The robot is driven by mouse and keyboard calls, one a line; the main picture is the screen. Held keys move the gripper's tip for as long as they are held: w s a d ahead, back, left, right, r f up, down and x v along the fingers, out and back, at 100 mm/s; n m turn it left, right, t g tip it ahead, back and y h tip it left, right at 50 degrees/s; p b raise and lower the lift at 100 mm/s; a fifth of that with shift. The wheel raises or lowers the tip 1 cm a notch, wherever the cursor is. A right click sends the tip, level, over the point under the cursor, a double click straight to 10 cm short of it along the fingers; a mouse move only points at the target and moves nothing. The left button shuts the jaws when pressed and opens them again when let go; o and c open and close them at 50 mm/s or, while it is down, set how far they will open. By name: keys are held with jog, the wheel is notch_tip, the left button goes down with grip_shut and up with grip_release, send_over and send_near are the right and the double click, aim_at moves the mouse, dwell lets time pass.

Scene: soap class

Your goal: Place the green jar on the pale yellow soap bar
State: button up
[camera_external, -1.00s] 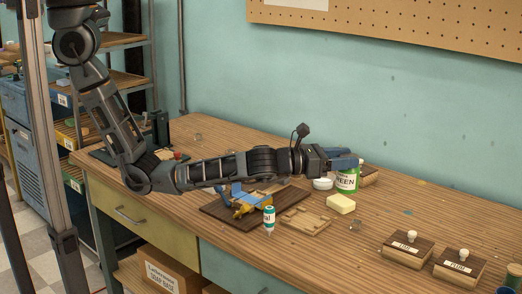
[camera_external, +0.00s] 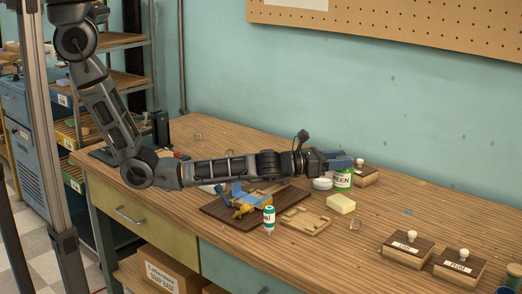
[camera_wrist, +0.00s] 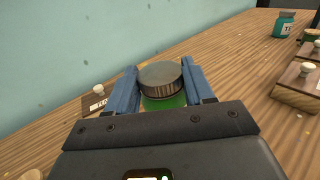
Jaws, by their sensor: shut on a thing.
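My gripper (camera_external: 341,163) has its blue fingers closed on the green jar (camera_external: 343,181), by its upper part. In the wrist view the jar's dark ridged lid (camera_wrist: 161,76) sits between the two fingers, with green (camera_wrist: 165,102) below it. The jar looks upright; I cannot tell whether its base touches the table. The pale yellow soap bar (camera_external: 341,204) lies on the table just in front of the jar, apart from it in the external view. Nothing rests on the soap bar. I do not make out the soap bar in the wrist view.
A white round container (camera_external: 322,184) stands left of the jar, and a wooden stamp (camera_external: 368,177) behind it. A wooden tray (camera_external: 306,222), a small bottle (camera_external: 269,219) and a dark board (camera_external: 215,208) lie left of the soap. Two stamps (camera_external: 407,251) stand at right. The table right of the soap is mostly clear.

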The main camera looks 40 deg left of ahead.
aim_at(338, 172)
jog(key=shift+f+b, duration=1.15)
jog(key=shift+f, duration=0.7)
jog(key=shift+f, duration=0.1)
jog(key=o, duration=1.2)
jog(key=shift+r, duration=0.2)
jog(key=p+v, duration=0.2)
jog(key=v, duration=1)
jog(key=shift+a+f+p, duration=0.1)
jog(key=shift+p, duration=0.25)
